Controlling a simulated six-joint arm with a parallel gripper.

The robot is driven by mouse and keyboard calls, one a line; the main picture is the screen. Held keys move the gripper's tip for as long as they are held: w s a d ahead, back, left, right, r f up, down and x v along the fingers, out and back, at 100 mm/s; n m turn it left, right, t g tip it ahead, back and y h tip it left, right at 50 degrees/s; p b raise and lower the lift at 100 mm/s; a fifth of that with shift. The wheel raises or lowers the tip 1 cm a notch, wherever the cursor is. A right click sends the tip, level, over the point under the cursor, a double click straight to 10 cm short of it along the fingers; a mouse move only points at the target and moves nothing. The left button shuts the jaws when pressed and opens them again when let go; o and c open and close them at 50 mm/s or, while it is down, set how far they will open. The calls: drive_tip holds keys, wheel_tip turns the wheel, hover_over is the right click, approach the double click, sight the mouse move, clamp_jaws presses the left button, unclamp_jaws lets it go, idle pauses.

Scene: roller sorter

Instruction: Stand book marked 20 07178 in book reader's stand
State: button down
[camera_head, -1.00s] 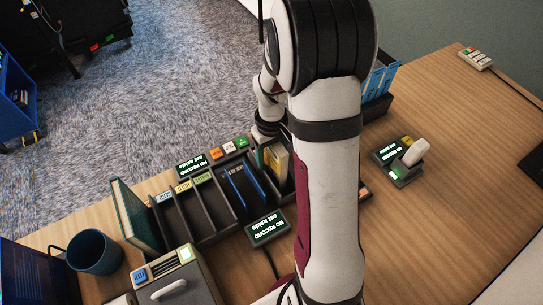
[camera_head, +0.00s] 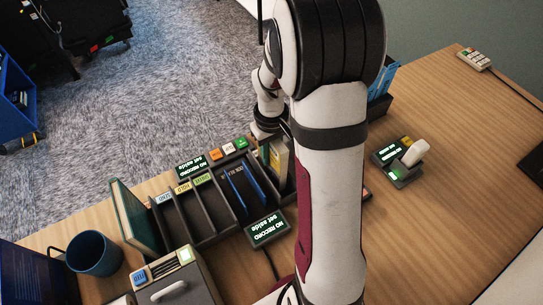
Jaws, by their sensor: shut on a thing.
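My gripper (camera_head: 267,129) is at the far right end of the dark divided rack, pointing down and partly hidden by my arm. It is shut on a book, seemingly the pale yellow one (camera_head: 279,157), which stands upright below it; the fingertips are hard to see. A green book edge shows just left of it. No number can be read on these books, so I cannot tell which is 20 07178. Small displays reading "NO RECORD set aside" stand at the rack's front (camera_head: 268,229) and back (camera_head: 194,166). I cannot tell which part is the book reader's stand.
The dark rack (camera_head: 208,227) has labelled compartments, some empty, and one with thin blue items (camera_head: 240,186). A large green book (camera_head: 135,216) leans at its left. A blue mug (camera_head: 95,253) and a grey box (camera_head: 180,284) are nearby.

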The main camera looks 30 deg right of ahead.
drive_tip(key=r, duration=0.8)
drive_tip(key=shift+a+r, duration=0.1)
drive_tip(key=shift+a, duration=0.3)
drive_tip(key=a+r, duration=0.2)
drive_tip(key=a, duration=0.5)
wheel_tip(320, 180, down, 10)
drive_tip(key=shift+s+a+r, duration=0.15)
drive_tip(key=shift+s+a, duration=0.2)
drive_tip(key=shift+s, duration=0.05)
drive_tip(key=shift+f, duration=0.6)
drive_tip(key=c, duration=0.6)
unclamp_jaws()
drive_tip(key=shift+r, duration=0.1)
